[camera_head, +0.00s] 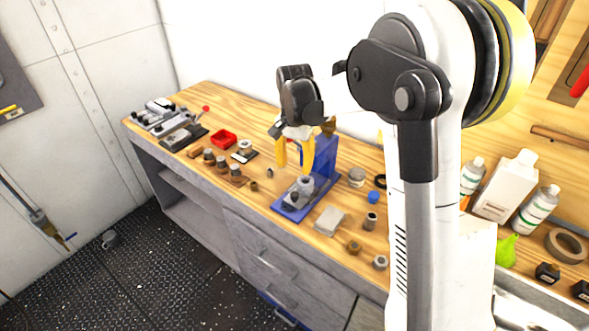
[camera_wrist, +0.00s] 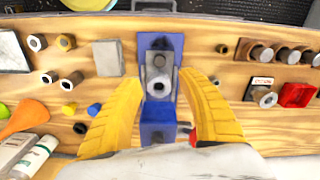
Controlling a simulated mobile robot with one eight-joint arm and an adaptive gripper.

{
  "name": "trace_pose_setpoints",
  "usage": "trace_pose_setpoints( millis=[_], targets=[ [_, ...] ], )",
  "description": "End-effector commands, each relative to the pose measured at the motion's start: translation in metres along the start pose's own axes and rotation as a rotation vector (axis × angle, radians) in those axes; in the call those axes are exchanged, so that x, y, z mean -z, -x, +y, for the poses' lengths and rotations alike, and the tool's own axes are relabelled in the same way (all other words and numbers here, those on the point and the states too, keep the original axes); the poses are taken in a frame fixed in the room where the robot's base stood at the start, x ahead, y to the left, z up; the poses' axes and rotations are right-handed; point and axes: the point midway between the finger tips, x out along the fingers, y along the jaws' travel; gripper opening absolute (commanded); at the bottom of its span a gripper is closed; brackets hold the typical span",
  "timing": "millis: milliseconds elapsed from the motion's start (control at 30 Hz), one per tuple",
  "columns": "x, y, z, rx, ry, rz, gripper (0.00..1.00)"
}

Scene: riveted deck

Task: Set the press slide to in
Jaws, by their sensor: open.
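The blue press (camera_head: 325,160) stands on the wooden bench. A grey metal piece with a round socket (camera_head: 304,185), which looks like its slide, sits on the blue base (camera_head: 284,208). My gripper (camera_head: 294,160) is open, pointing down above the base in front of the upright. In the wrist view, the yellow fingers (camera_wrist: 160,85) are spread on either side of the press, with the grey piece (camera_wrist: 159,82) between them in the picture. I see no contact, and the fingers look empty. Whether the slide is in or out is hard to tell.
A red tray (camera_head: 223,138) and several grey cylinders lie left of the press. A grey block (camera_head: 329,220), a blue cap (camera_head: 373,197) and small rings lie to its right. White bottles (camera_head: 505,185) stand at the far right. The bench front edge is close to the press.

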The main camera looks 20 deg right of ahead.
Motion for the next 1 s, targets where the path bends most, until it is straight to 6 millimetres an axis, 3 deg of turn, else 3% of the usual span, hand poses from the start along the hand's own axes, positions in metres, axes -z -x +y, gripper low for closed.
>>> trace_pose_setpoints(
  millis=[67, 233, 367, 700, 1000],
  targets=[
    [0.0, 0.0, 0.0, 0.0, 0.0, 0.0, 0.46],
    [-0.004, -0.002, -0.002, -0.005, 0.073, 0.008, 0.0],
    [-0.015, -0.007, -0.007, -0.03, 0.344, 0.034, 0.0],
    [-0.061, -0.022, -0.023, -0.2, 1.499, 0.089, 0.0],
    [-0.098, -0.029, -0.031, -0.428, 2.459, 0.022, 0.0]
  ],
)
